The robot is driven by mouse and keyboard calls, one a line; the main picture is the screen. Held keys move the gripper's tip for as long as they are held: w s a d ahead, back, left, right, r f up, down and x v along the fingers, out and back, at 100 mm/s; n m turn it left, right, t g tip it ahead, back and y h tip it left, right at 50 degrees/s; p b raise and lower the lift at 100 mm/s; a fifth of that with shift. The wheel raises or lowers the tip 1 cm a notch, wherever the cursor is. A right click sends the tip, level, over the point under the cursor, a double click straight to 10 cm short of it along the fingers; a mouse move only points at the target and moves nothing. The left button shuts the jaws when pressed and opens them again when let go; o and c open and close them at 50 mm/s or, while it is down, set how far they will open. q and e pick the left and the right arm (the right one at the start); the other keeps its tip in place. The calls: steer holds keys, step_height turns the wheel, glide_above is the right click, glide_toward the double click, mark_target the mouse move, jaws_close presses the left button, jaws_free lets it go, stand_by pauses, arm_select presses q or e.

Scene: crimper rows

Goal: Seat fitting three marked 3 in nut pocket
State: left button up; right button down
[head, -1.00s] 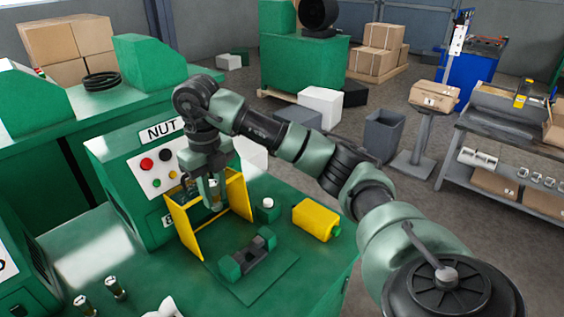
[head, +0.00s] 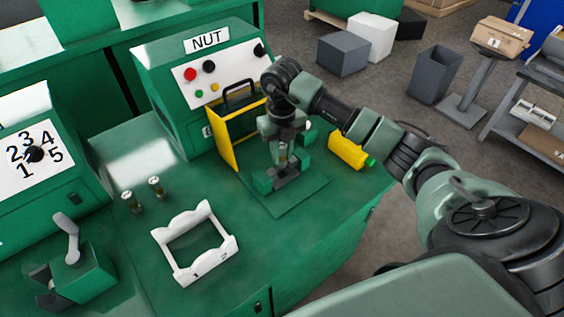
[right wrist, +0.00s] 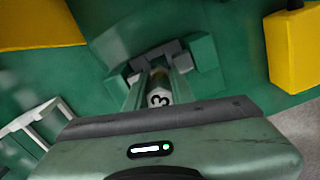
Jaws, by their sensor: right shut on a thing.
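My right gripper (head: 282,160) is shut on fitting three (right wrist: 158,98), a small cylinder with a pale end marked 3. In the head view the fitting (head: 283,154) is upright between the fingers. It is over or at the green and black cradle (head: 265,183) on the square plate before the NUT machine (head: 180,65). The cradle's dark blocks show just beyond the fingers in the right wrist view (right wrist: 203,52). Whether the fitting touches the cradle I cannot tell. My left gripper is not in view.
The yellow guard (head: 225,150) stands left of the gripper, a yellow block (head: 347,151) to the right. Two fittings (head: 156,187) stand on the bench. A white open rack (head: 166,246) lies in front. A dial box (head: 30,150) and lever unit (head: 75,265) are at left.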

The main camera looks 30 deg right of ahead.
mark_target(281, 165)
step_height(281, 165, down, 5)
steer(key=shift+r+p, duration=0.2)
steer(key=shift+p, duration=0.15)
steer(key=shift+f, duration=0.1)
steer(key=shift+f, duration=0.15)
steer(key=c, duration=1.2)
jaws_free()
